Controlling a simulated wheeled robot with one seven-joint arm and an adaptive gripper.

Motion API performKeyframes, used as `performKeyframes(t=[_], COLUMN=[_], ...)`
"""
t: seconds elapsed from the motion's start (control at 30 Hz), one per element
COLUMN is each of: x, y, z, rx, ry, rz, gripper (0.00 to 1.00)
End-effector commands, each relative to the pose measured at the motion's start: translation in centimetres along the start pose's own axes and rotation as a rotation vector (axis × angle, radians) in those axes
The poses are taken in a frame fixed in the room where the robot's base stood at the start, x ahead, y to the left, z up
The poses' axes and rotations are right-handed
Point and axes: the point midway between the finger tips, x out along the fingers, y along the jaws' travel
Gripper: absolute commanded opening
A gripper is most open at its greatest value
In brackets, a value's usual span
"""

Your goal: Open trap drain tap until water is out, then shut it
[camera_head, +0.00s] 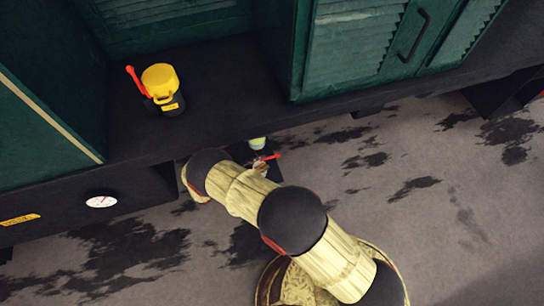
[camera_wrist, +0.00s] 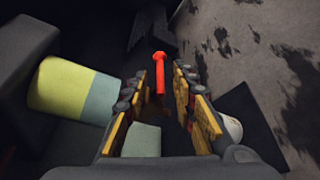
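The drain tap's red handle (camera_wrist: 160,72) stands between the fingers of my gripper (camera_wrist: 169,78) in the wrist view. The fingers are apart; whether either one touches the handle I cannot tell. In the head view a red handle (camera_head: 269,157) shows under the tram's black ledge, just past the end of my arm. A short cylinder (camera_wrist: 75,90), yellow-green and grey-teal, is left of my gripper; it seems to be the trap bowl, and its pale side also shows in the head view (camera_head: 257,143). The tap's body and outlet are mostly hidden, and I see no running water.
A black fitting with a yellow cap (camera_head: 160,80) and red lever stands on the ledge (camera_head: 215,90). A round white gauge (camera_head: 101,201) is on the lower left panel. Green louvred doors (camera_head: 355,45) rise behind. The stained ground (camera_head: 400,160) is open at right.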

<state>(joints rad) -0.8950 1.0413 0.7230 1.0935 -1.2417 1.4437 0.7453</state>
Motion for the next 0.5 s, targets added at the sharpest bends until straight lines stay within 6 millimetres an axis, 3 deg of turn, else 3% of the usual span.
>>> performKeyframes(t=[0.3, 0.5], x=[5.0, 6.6], y=[-0.2, -0.1], z=[0.0, 0.0], rx=[-0.001, -0.002], ry=[-0.003, -0.001], rz=[-0.002, -0.002], gripper=[0.27, 0.27])
